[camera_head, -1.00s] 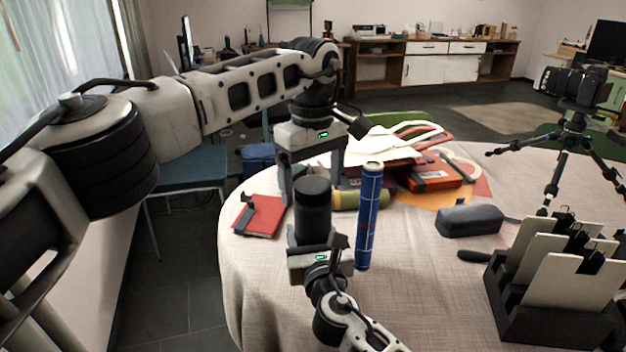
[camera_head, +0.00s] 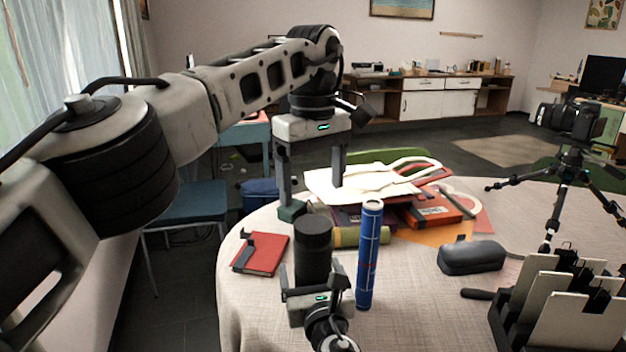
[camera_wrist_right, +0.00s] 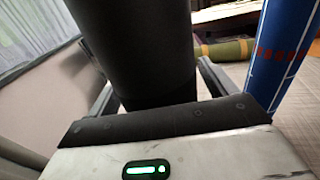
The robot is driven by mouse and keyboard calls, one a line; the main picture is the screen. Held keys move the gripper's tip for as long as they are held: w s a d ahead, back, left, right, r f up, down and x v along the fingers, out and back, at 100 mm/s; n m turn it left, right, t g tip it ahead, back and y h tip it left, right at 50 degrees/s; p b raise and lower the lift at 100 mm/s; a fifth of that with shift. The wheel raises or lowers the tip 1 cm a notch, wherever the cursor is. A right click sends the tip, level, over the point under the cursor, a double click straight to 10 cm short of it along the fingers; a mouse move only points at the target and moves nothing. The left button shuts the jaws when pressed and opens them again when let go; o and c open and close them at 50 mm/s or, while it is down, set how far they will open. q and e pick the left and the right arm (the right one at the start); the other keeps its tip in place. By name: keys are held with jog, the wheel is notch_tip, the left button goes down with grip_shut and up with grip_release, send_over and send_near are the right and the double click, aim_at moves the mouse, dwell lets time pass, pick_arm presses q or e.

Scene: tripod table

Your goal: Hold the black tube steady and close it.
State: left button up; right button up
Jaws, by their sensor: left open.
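The black tube (camera_head: 313,262) stands upright near the front left of the round table. Its top part looks like a cap; I cannot tell a seam clearly. My right gripper (camera_head: 315,284) is low on the tube, with one finger on each side and close against it. In the right wrist view the tube (camera_wrist_right: 140,45) fills the space between the fingers. My left gripper (camera_head: 315,198) is open and empty, pointing down, above and behind the tube and apart from it. The tube's base is hidden by my right gripper.
A blue tube (camera_head: 369,255) stands upright close to the right of the black tube. A red book (camera_head: 262,254) lies to the left. Behind are an olive roll (camera_head: 360,236) and a pile of folders. A dark case (camera_head: 472,257) and a card rack (camera_head: 550,325) are to the right.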

jog(key=shift+s, duration=0.15)
pick_arm(q)
jog(key=shift+r+p, duration=0.6)
pick_arm(e)
jog(key=s+d, duration=0.3)
jog(key=s, duration=1.2)
jog(key=shift+s, duration=0.2)
